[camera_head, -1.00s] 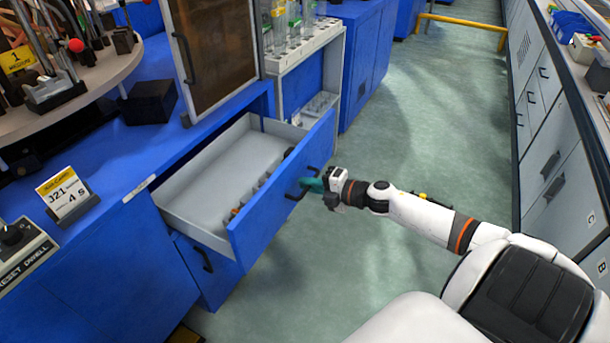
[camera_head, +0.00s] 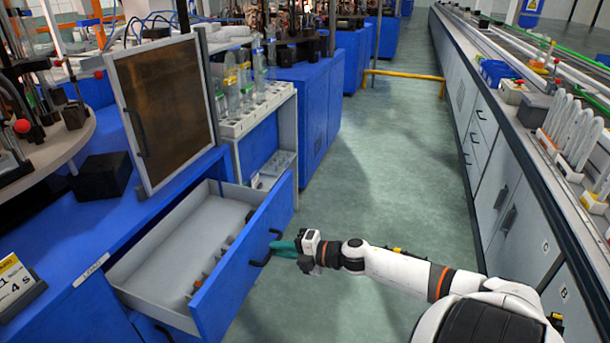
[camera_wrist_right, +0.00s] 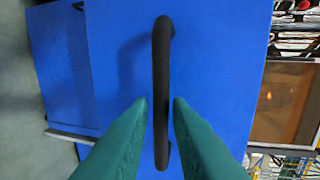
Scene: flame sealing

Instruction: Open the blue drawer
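The blue drawer (camera_head: 240,277) stands pulled out of the blue cabinet at the left of the head view, its grey inside showing. Its black handle (camera_head: 266,250) is on the blue front. My right gripper (camera_head: 276,247) is at this handle, level with it. In the right wrist view, the two green fingertips (camera_wrist_right: 160,101) lie on either side of the upright black handle (camera_wrist_right: 161,75), with narrow gaps between. The gripper looks open around or just in front of the handle; the depth is hard to tell. My left gripper is not in view.
Small dark and orange items (camera_head: 216,259) lie along the drawer's inner front side. A brown-panelled door (camera_head: 163,110) stands above it. A grey bench (camera_head: 505,190) runs along the right.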

